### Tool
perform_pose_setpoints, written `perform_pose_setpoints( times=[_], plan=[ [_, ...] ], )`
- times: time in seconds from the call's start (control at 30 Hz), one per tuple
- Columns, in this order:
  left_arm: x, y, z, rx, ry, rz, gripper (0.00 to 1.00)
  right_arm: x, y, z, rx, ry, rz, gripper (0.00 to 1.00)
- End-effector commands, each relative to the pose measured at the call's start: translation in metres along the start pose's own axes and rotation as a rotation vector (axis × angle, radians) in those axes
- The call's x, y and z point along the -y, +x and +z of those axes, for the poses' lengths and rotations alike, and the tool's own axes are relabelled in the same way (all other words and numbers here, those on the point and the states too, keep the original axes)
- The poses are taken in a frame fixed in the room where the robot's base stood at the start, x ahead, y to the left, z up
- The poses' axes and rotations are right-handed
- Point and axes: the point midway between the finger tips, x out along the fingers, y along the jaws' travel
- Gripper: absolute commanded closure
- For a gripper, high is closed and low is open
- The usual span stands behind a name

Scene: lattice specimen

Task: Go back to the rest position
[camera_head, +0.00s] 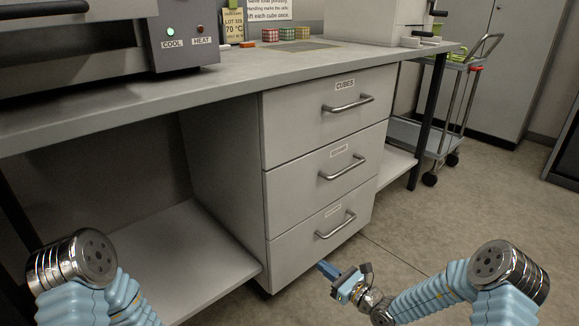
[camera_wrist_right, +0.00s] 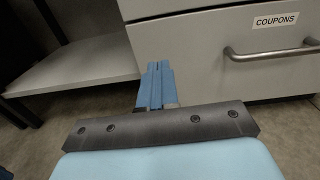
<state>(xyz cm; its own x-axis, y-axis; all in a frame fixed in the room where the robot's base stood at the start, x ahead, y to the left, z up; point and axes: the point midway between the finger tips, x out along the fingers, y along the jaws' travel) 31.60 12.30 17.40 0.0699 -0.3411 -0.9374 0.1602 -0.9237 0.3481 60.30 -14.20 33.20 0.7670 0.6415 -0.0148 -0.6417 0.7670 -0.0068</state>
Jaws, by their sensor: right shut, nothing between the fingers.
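My right gripper (camera_head: 328,270) is low in front of the drawer unit, near its bottom drawer (camera_head: 312,240) in the head view. In the right wrist view its blue fingers (camera_wrist_right: 155,88) are together with nothing between them. They point at the cabinet's lower front and its left edge, and I cannot tell the exact gap. My left arm (camera_head: 85,275) shows at the lower left of the head view, but its gripper is out of the picture.
The drawer unit has a top drawer labelled CUBES (camera_head: 325,110), a middle drawer (camera_head: 320,170) and metal handles; all drawers look shut. Several small coloured cubes (camera_head: 270,34) stand on the bench top (camera_head: 240,75). A trolley (camera_head: 455,130) stands at the right. Floor is clear at the right.

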Motion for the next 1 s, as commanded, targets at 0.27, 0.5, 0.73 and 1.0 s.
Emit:
perform_pose_setpoints(
  times=[0.27, 0.5, 0.73, 1.0],
  plan=[
    [-0.015, -0.036, 0.0, 0.0, 0.003, 0.001, 0.44, -0.151, -0.049, -0.031, -0.318, -0.215, 0.587, 1.0],
    [-0.033, -0.077, 0.002, 0.001, 0.008, 0.002, 0.44, -0.222, -0.189, -0.069, -0.619, -0.892, 1.269, 1.0],
    [-0.043, -0.1, 0.003, 0.003, 0.012, 0.002, 0.44, -0.206, -0.215, -0.056, -0.529, -1.545, 1.454, 1.0],
    [-0.044, -0.103, 0.003, 0.002, 0.013, 0.003, 0.44, -0.206, -0.206, -0.047, -0.431, -1.75, 1.443, 1.0]
  ],
)
